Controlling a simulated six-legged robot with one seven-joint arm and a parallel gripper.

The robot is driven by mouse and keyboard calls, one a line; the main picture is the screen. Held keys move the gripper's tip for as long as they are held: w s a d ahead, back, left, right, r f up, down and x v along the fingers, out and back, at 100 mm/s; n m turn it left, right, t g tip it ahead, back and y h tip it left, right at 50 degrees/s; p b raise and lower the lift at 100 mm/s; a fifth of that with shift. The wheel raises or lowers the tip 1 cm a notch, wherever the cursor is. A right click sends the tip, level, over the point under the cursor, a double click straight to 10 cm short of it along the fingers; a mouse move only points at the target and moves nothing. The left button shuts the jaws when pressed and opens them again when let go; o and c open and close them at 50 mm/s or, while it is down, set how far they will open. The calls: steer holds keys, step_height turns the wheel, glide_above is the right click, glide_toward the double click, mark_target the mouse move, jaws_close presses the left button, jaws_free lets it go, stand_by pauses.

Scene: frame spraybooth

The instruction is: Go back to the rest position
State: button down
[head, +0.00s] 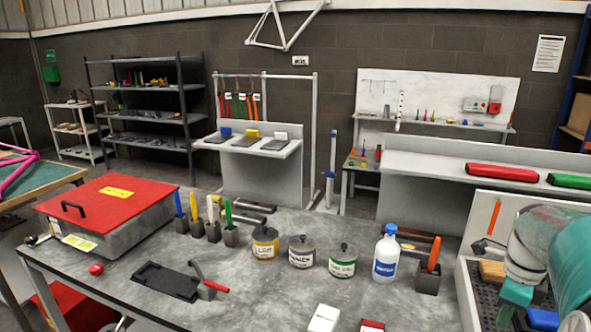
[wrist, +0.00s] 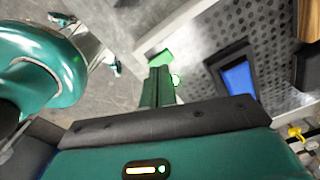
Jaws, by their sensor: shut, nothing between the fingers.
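My gripper (wrist: 160,82) shows in the wrist view as a pair of dark green fingers close together, with nothing between them. It hangs above a perforated metal surface (wrist: 205,75) and a pale edge. In the head view my teal arm fills the right edge, over the light tray-like station at the right; I cannot make out the fingertips there.
A grey bench (head: 240,285) holds a red-lidded box (head: 110,205), several coloured-handled tools in blocks, lidded pots (head: 302,252), a white bottle (head: 386,255) and a black tray (head: 165,280). A blue panel in a black frame (wrist: 238,78) lies near my gripper.

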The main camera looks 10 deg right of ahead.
steer(key=w+a+r+n+h, duration=0.1)
steer(key=w+a+r+n, duration=0.15)
steer(key=a+n, duration=0.6)
steer(key=s+a+n+t, duration=0.2)
steer(key=s+a+n, duration=0.1)
steer(key=a+n, duration=0.7)
steer(key=s+a+r+n+t+y, duration=0.1)
steer(key=s+a+n+t, duration=0.2)
steer(key=a+n, duration=0.7)
steer(key=a, duration=0.5)
steer(key=shift+s+a+t, duration=0.15)
steer(key=shift+a+t, duration=0.05)
steer(key=shift+t, duration=0.1)
